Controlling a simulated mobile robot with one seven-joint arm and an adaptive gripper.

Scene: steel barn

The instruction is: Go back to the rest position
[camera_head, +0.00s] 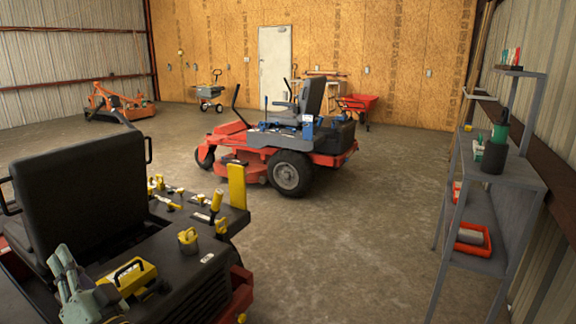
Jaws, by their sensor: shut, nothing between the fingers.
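My gripper (60,258) appears to be the pale grey-green jointed piece at the lower left, over the rear deck of the near mower (215,262). Its finger parts point up and to the left, close behind the black seat (80,190). The fingers are shut and hold nothing. Whether it touches the deck or the yellow item (85,312) under it, I cannot tell. The rest of my arm is not clearly visible.
Yellow tools (216,202) and a yellow case (133,276) lie on the near mower. A red mower (290,172) stands mid-floor. A grey shelf (520,172) with green and orange items stands at the right. The concrete floor (360,245) between them is clear.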

